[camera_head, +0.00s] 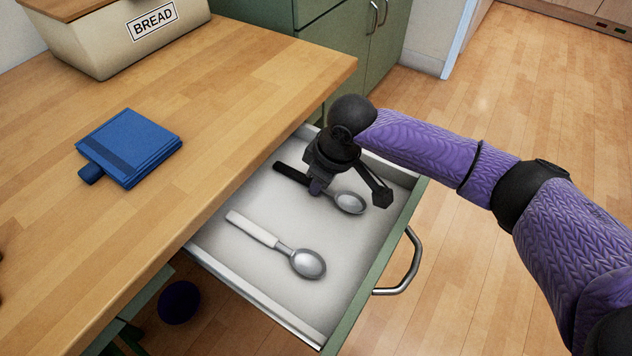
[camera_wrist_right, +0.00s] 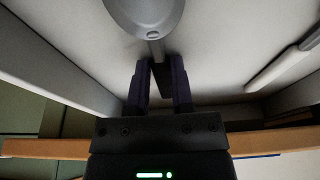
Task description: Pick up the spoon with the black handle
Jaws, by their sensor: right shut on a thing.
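The spoon with the black handle (camera_head: 291,174) lies in the open drawer (camera_head: 262,275), its metal bowl (camera_head: 349,203) toward the drawer front. My right gripper (camera_head: 318,187) reaches down into the drawer and is shut on this spoon near where handle and neck meet. In the right wrist view the fingers (camera_wrist_right: 160,85) stand on both sides of the handle, with the spoon's bowl (camera_wrist_right: 146,14) beyond them. The spoon appears to be still at the drawer floor. My left gripper is not in view.
A spoon with a white handle (camera_head: 252,228) lies in the same drawer, nearer the camera; its handle shows in the right wrist view (camera_wrist_right: 282,66). The drawer has a metal pull (camera_head: 405,272). The wooden counter (camera_head: 225,95) holds a blue folded item (camera_head: 130,147) and a bread bin (camera_head: 110,42).

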